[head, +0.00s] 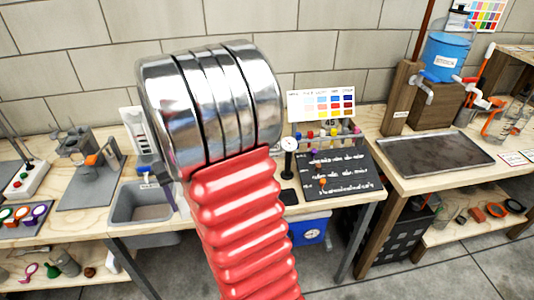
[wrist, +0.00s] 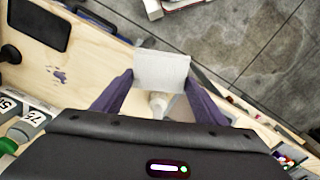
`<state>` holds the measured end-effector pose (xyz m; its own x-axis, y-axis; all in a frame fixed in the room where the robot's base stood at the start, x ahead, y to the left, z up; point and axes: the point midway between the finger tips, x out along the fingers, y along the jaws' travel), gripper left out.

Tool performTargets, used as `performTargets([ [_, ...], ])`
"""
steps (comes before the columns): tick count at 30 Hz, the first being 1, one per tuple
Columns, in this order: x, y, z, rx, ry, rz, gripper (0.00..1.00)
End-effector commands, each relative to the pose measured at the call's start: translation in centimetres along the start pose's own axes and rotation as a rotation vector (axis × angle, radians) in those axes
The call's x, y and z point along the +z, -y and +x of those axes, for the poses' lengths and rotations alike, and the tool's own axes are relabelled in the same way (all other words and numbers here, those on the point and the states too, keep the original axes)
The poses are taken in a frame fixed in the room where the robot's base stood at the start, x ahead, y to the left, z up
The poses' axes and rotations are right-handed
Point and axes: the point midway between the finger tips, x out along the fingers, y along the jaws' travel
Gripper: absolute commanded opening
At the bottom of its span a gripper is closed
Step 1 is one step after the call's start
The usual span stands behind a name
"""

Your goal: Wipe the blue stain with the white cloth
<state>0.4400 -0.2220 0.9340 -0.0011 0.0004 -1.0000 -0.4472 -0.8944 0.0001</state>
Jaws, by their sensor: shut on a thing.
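In the wrist view, my gripper (wrist: 161,79) has two purple fingers, shut on the white cloth (wrist: 161,68). The cloth is a pale, flat, roughly square piece held between the fingertips. The blue stain (wrist: 58,75) is a small dark blue-purple splotch on the pale wooden tabletop (wrist: 85,55), to the left of the cloth and apart from it in the picture. The cloth's height above the surface is hard to tell.
In the wrist view, a dark panel (wrist: 38,22) lies beyond the stain, and grey labelled containers (wrist: 30,122) stand at lower left. Grey floor (wrist: 215,35) shows past the table edge. The head view shows a sink (head: 143,204), a blackboard (head: 340,170) and a metal tray (head: 437,152).

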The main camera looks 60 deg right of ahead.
Motion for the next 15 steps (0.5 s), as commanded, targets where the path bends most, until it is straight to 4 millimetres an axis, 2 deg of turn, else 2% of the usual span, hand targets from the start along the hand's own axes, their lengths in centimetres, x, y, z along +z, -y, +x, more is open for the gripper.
performTargets([
  [1, -0.6, 1.9, 0.1, 0.000, 0.000, -0.039, 0.48],
  [7, -2.2, 8.7, 0.5, 0.000, -0.001, -0.169, 0.48],
  [15, -2.6, 18.4, 1.2, 0.000, 0.000, -0.343, 0.48],
])
